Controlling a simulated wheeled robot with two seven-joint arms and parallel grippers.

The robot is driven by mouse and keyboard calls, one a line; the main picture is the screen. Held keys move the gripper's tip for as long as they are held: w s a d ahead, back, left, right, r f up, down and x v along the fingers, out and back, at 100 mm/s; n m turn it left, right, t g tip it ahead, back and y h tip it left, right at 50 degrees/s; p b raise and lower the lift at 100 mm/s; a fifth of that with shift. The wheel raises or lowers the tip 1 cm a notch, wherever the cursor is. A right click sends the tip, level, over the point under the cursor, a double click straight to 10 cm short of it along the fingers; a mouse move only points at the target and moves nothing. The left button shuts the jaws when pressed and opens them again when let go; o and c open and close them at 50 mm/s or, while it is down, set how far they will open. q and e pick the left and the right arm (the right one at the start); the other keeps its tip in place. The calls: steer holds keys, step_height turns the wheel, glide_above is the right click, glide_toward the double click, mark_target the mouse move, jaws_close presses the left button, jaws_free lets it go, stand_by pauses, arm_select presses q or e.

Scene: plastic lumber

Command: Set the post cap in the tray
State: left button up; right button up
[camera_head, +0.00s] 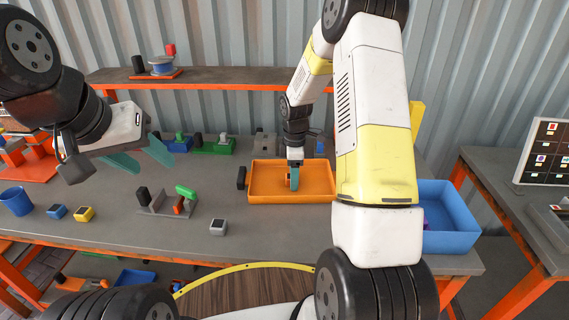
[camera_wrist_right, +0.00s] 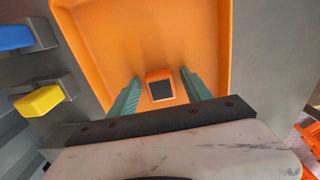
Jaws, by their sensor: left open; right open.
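An orange post cap (camera_wrist_right: 160,88) with a dark square face lies inside the orange tray (camera_wrist_right: 88,30), near one side. The tray (camera_head: 262,196) also shows in the head view, in the middle of the table. My right gripper (camera_head: 294,178) reaches down over the tray. In the right wrist view its teal fingers (camera_wrist_right: 160,97) are apart, one on each side of the cap, with gaps visible. The cap is not clearly seen in the head view. My left gripper (camera_head: 142,157) is open and empty above the table's left part.
Blue (camera_head: 56,211), yellow (camera_head: 84,214) and grey (camera_head: 218,226) caps stand on the table. A grey rack (camera_head: 160,206) holds coloured pieces. A black block (camera_head: 241,177) stands at the tray's left edge. A blue bin (camera_head: 448,205) stands at right, partly behind my right arm.

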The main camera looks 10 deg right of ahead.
steer(key=shift+r, duration=0.1)
steer(key=s+r+m+t, duration=0.1)
steer(key=s+r+m, duration=0.15)
steer(key=r, duration=0.75)
steer(key=s+r+m+t, duration=0.1)
steer(key=s+r, duration=0.2)
steer(key=r, duration=0.7)
steer(key=s+a+r+m+t+y, duration=0.1)
steer(key=s+r+m, duration=0.3)
steer(key=s, duration=0.6)
steer(key=s+a+r+m+t+y, duration=0.1)
steer(key=s+a+r+m+t, duration=0.1)
steer(key=s+m, duration=0.6)
step_height(320, 180, up, 2)
steer(key=shift+s+a+r+t, duration=0.25)
steer(key=shift+s+t, duration=0.35)
steer(key=shift+s, duration=0.55)
steer(key=shift+a, duration=0.1)
